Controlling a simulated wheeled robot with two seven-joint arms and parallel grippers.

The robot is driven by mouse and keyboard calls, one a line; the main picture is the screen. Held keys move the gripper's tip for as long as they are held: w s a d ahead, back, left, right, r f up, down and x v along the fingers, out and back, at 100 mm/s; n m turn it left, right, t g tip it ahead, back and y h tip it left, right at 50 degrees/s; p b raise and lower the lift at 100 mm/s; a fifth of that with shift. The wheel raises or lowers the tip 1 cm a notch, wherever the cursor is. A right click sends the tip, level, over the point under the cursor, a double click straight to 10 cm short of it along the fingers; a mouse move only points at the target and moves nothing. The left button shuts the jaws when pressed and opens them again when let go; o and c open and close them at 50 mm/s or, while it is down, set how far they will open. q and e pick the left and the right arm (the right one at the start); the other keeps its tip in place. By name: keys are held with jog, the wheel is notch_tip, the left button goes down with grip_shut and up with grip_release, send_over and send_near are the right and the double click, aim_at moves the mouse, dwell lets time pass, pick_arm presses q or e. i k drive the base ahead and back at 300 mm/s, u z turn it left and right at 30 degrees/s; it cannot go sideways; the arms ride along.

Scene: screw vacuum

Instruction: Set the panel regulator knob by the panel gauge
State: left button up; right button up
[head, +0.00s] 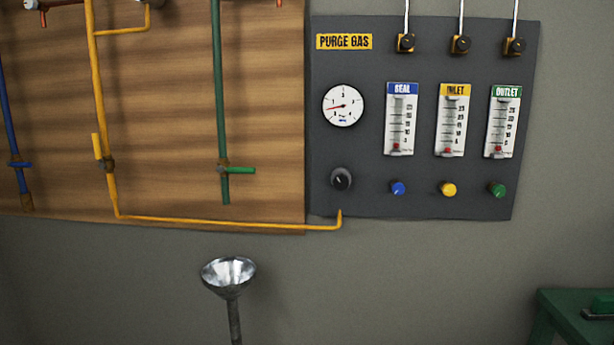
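A dark grey panel (420,120) labelled PURGE GAS hangs on the wall at the right in the head view. The panel gauge (343,106) is a round white dial at its left side; its red needle points left and slightly down. The black regulator knob (341,179) sits directly below the gauge, with nothing touching it. Neither of my grippers is in view.
Flowmeters SEAL (401,119), INLET (453,120) and OUTLET (503,122) stand above blue, yellow and green knobs. A wooden board (265,130) carries coloured pipes at left.

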aim_at(340, 182)
jog(key=z, duration=0.2)
jog(key=i, duration=0.95)
jog(key=z, duration=0.6)
